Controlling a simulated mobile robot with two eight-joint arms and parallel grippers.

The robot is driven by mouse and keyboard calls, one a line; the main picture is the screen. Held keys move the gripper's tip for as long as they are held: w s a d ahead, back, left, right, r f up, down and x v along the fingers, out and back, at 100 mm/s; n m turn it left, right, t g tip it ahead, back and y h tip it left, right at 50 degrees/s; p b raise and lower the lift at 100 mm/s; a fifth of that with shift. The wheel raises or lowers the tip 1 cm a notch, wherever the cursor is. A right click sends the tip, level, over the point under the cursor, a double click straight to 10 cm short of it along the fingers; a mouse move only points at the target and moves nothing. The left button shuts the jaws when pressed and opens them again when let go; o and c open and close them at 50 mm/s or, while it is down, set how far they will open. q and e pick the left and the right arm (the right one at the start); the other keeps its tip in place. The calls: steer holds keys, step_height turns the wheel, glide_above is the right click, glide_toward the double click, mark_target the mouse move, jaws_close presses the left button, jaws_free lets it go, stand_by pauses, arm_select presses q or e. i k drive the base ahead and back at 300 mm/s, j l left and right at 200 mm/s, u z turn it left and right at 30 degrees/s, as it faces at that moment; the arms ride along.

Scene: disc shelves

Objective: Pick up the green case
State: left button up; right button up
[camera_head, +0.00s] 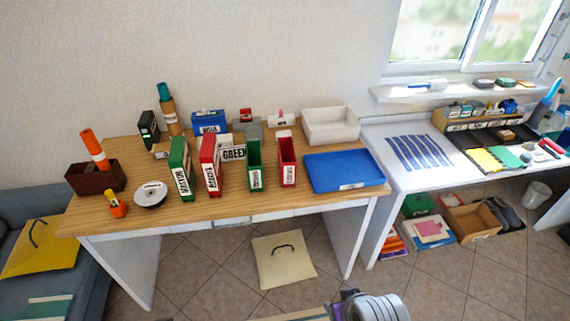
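A tall green case (180,168) with a white label stands upright on the wooden table, left of a similar red case (210,164). A second, smaller green upright holder (254,172) with a label stands further right, beside a red one (287,170). A white sign reading GREEN (233,153) stands between the red case and the small green holder. Which green item is the case is not certain from this view. Neither gripper shows. Only a silver and dark part of my arm is at the bottom edge, well away from the table items.
A blue tray (345,170) and a white bin (331,125) sit at the table's right. A white disc spindle (150,194), an orange bottle (117,205) and a brown box (95,178) are at the left. A beige case (283,262) lies on the floor below the table.

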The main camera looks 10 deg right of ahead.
mark_target(180, 163)
steer(key=i+j+u, duration=0.1)
steer(key=j, duration=0.3)
steer(key=i+j+u, duration=0.1)
steer(key=j, duration=0.3)
steer(key=i+j, duration=0.2)
steer(key=j, duration=0.15)
steer(key=i+j+u, duration=0.15)
steer(key=j, duration=0.25)
steer(key=i+j+u, duration=0.1)
steer(key=j, duration=0.25)
steer(key=i, duration=0.1)
